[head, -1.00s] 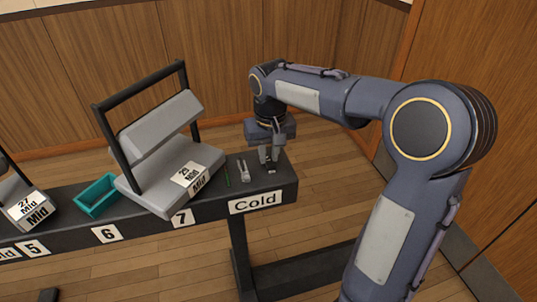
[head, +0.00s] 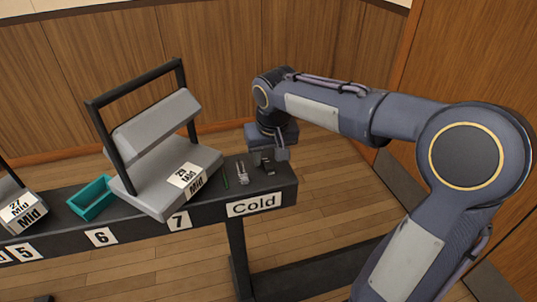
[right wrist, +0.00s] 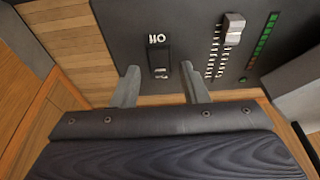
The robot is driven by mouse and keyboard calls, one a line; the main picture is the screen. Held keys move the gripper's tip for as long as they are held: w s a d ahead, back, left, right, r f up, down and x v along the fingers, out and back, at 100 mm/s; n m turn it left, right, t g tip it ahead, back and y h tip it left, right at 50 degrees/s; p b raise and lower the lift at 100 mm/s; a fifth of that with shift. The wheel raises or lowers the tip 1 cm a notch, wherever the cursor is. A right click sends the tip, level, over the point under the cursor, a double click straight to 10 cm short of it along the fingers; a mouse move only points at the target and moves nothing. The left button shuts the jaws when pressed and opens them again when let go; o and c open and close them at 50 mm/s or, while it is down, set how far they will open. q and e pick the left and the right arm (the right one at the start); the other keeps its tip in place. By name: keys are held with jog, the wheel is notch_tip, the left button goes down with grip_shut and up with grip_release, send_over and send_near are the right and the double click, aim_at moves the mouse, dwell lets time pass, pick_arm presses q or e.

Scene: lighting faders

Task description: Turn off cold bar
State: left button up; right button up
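The end panel of the dark bench carries the "Cold" label (head: 254,204) on its front. In the head view the gripper (head: 270,156) hangs just above the panel. Contact cannot be told. My left gripper is not seen.
A grey wedge-shaped unit (head: 155,182) labelled "Mid" with a black handle frame (head: 107,143) stands left of the panel. A teal tray (head: 91,198) is farther left. Wooden walls stand behind, and the floor right of the bench is clear.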

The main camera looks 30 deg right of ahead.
jog(key=p+v, duration=0.2)
jog(key=v, duration=0.5)
jog(key=shift+r, duration=0.35)
jog(key=s+a+f+t+y, duration=0.1)
jog(key=s+a+f, duration=0.15)
jog(key=s, duration=0.45)
jog(key=s+a+f+n+t+y, duration=0.1)
jog(key=s+a+f+y, duration=0.1)
jog(key=s+f, duration=0.35)
jog(key=s+a+f+t+y, duration=0.1)
jog(key=s+a+f, duration=0.1)
jog(key=s, duration=0.6)
notch_tip(320, 180, up, 22)
jog(key=p, duration=2.2)
jog(key=shift+a, duration=0.2)
jog(key=shift+w, duration=0.1)
